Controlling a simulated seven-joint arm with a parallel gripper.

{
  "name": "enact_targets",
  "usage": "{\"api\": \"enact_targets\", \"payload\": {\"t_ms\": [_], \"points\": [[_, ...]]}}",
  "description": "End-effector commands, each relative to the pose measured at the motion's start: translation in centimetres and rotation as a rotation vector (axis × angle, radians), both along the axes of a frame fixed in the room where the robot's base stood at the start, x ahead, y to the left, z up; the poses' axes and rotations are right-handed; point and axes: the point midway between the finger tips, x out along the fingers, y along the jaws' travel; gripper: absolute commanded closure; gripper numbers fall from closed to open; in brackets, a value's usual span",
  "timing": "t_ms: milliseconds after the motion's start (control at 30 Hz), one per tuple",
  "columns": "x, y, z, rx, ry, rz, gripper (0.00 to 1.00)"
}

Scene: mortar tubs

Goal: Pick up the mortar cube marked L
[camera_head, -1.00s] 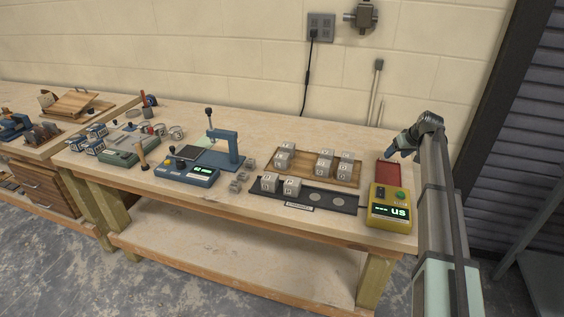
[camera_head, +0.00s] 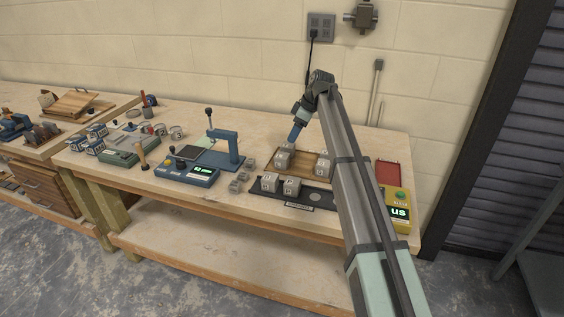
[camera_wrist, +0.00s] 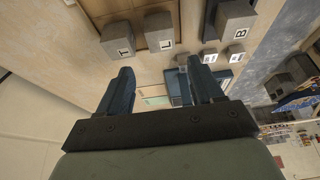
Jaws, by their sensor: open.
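The mortar cube marked L (camera_wrist: 160,32) is a grey block at the top of the wrist view, on the wooden tray (camera_wrist: 141,6). The cube marked T (camera_wrist: 118,40) stands beside it to the left. A cube marked B (camera_wrist: 232,20) is to the right. In the head view, the letters are too small to read; the L cube appears to be the front one (camera_head: 282,160) at the tray's left end.
A black strip (camera_head: 320,197) with cubes lies in front of the tray. A blue press (camera_head: 226,145) and small grey cubes (camera_head: 243,177) stand left. A yellow meter (camera_head: 399,208) and red case (camera_head: 388,172) stand right. My arm hides part of the tray and strip.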

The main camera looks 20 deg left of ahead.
Motion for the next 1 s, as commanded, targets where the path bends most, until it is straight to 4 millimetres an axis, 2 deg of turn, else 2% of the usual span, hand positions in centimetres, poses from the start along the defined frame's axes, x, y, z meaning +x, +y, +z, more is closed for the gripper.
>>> {"api": "enact_targets", "payload": {"t_ms": [400,533,767,1000], "points": [[0.0,2.3,-5.9,-0.001,0.002,-0.004,0.34],[0.0,2.9,-7.1,0.000,0.000,-0.004,0.34],[0.0,3.4,-8.2,0.000,0.001,-0.004,0.34],[-0.1,4.6,-10.9,-0.001,0.002,-0.005,0.34]]}}
